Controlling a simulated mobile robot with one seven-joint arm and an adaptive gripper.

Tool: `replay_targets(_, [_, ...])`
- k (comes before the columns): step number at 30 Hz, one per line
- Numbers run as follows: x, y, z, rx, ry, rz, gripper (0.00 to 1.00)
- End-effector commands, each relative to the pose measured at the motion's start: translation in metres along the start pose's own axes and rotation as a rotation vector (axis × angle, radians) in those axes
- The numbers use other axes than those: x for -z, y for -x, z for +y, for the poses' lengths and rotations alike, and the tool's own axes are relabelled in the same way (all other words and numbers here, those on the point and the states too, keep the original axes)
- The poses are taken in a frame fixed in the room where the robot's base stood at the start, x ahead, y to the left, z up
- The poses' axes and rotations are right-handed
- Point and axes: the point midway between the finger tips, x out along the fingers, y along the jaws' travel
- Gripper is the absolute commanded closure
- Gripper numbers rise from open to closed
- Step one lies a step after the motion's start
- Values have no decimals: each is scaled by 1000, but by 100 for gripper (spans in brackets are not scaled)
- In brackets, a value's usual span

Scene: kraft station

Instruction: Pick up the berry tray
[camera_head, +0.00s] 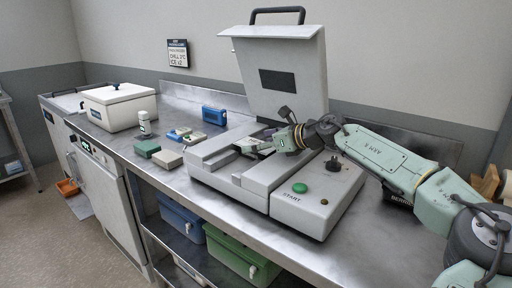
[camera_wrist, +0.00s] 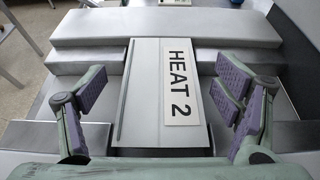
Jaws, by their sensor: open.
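My gripper (camera_head: 258,143) is over the left part of a grey machine with a raised lid. In the wrist view my gripper (camera_wrist: 158,105) is open, its two purple-padded fingers apart on either side of a grey slab marked "HEAT 2" (camera_wrist: 150,85). I cannot tell whether the fingers touch it. A dark item with a partly hidden label starting "BERR" (camera_head: 399,198) sits at the right of the machine, behind my arm. It may be the berry tray; most of it is hidden. No berries show in the wrist view.
The machine (camera_head: 262,186) has a green START button (camera_head: 300,188) and an upright lid (camera_head: 285,75). Left on the steel counter are a white lidded box (camera_head: 118,108), a small bottle (camera_head: 144,122), small blocks (camera_head: 147,148) and a blue box (camera_head: 214,115). Bins (camera_head: 235,258) stand below.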

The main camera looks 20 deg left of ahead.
Motion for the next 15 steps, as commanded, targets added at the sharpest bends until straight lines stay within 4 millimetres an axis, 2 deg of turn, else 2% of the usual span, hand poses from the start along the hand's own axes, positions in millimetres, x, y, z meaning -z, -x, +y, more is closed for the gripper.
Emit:
replay_targets(9, [1, -7, 0, 0, 0, 0, 17])
replay_targets(15, [1, -6, 0, 0, 0, 0, 31])
